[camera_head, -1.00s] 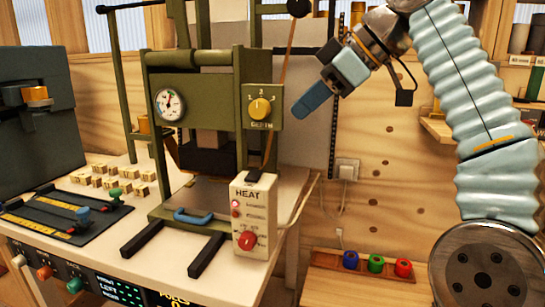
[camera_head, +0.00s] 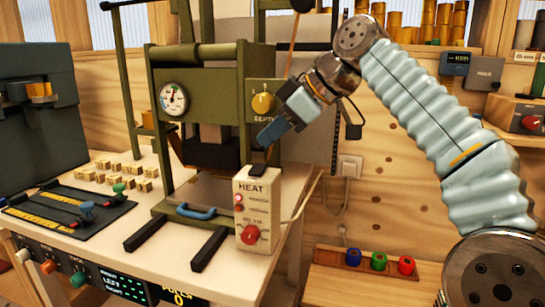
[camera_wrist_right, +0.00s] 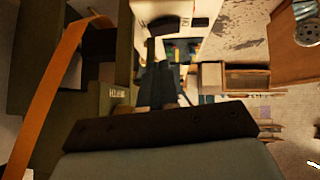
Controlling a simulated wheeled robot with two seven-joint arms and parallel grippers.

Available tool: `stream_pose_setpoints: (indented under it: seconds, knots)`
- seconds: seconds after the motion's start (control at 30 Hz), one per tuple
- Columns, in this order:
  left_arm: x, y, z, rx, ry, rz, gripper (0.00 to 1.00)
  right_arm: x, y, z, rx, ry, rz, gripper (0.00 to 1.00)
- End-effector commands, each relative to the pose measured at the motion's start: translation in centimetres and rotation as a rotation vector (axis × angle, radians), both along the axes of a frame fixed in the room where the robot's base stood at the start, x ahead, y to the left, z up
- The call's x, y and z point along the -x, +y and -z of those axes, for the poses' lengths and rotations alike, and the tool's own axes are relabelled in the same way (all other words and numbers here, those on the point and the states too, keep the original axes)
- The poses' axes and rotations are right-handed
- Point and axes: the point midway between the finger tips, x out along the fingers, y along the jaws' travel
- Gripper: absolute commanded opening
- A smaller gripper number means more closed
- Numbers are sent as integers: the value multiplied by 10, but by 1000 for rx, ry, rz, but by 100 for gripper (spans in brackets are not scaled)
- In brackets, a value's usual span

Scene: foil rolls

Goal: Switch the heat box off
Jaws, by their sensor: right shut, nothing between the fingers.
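The heat box (camera_head: 262,212) is a cream box labelled HEAT, standing upright at the front right of the press on the bench. Its front has small red lamps (camera_head: 238,203) and a red knob (camera_head: 250,234). A dark piece (camera_head: 258,170) sits on its top. My right gripper (camera_head: 269,138) is shut and empty, pointing down-left, and appears above the box, apart from it in the picture. In the right wrist view, my dark fingertip edge (camera_wrist_right: 160,130) fills the lower middle, and I cannot make out the heat box there. My left gripper is not in view.
The green press (camera_head: 205,95) with a gauge (camera_head: 173,99) and a yellow depth knob (camera_head: 263,103) stands right behind the box. A blue handle (camera_head: 196,212) lies at its front. A cable runs from the box's right side towards the wall socket (camera_head: 349,167).

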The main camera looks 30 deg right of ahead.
Motion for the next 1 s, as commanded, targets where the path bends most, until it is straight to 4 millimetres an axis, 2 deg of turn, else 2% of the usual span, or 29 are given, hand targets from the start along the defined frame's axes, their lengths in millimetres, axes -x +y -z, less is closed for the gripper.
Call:
stream_pose_setpoints:
  seconds: [0.1,0.3,0.7,0.83,1.0]
  knots:
    - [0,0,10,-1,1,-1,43,-2,-1,22,1,2,2,0]
    - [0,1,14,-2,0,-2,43,-5,-3,39,0,0,1,0]
    - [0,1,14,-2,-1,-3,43,-5,-4,41,0,-1,1,0]
    - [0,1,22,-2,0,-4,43,-8,-6,53,0,1,-1,0]
    - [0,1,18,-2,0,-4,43,-10,-9,53,2,5,1,0]
